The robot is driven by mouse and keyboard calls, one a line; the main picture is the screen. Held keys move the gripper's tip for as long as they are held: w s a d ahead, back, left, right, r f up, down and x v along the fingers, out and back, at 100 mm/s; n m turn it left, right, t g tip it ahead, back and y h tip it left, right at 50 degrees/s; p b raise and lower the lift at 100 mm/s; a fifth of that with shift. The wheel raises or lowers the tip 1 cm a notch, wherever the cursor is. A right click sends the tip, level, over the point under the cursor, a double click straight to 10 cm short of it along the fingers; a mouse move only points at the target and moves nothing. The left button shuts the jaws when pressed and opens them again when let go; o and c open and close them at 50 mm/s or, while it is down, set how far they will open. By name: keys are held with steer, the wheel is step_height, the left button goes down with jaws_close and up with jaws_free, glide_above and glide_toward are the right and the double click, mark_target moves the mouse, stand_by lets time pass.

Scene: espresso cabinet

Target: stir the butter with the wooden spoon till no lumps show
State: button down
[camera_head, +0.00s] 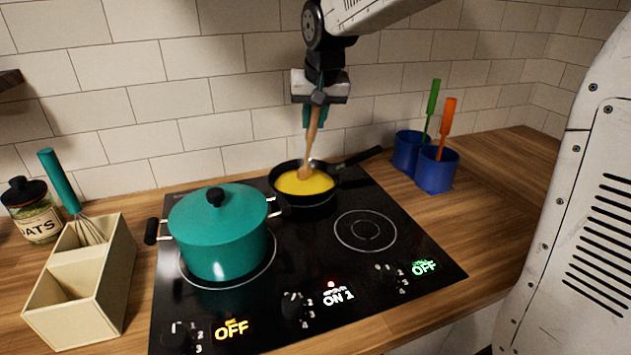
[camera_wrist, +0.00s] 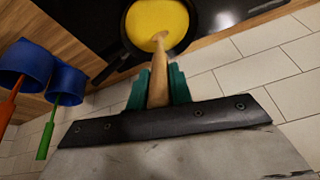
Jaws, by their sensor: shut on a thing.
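My gripper (camera_head: 316,112) is above the back of the hob, pointing down, with its teal fingers shut on the handle of the wooden spoon (camera_head: 309,145). In the wrist view the spoon (camera_wrist: 158,78) runs between the fingers and its head reaches into the pan. The black pan (camera_head: 318,198) sits on the back burner, its handle toward the back right. The yellow butter (camera_head: 290,184) covers the pan floor and looks smooth. It also shows in the wrist view (camera_wrist: 150,18), with no clear lumps, though its far edge is cut off and the spoon hides part.
A teal lidded pot (camera_head: 219,240) stands on the front left burner. The hob (camera_head: 330,280) display reads ON 1 in the middle and OFF at both sides. Blue cups (camera_head: 436,172) with utensils stand right. A cream caddy (camera_head: 75,300) holds a whisk. The right burner (camera_head: 365,231) is clear.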

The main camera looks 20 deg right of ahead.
steer(key=shift+r, duration=2.3)
steer(key=shift+r, duration=2.5)
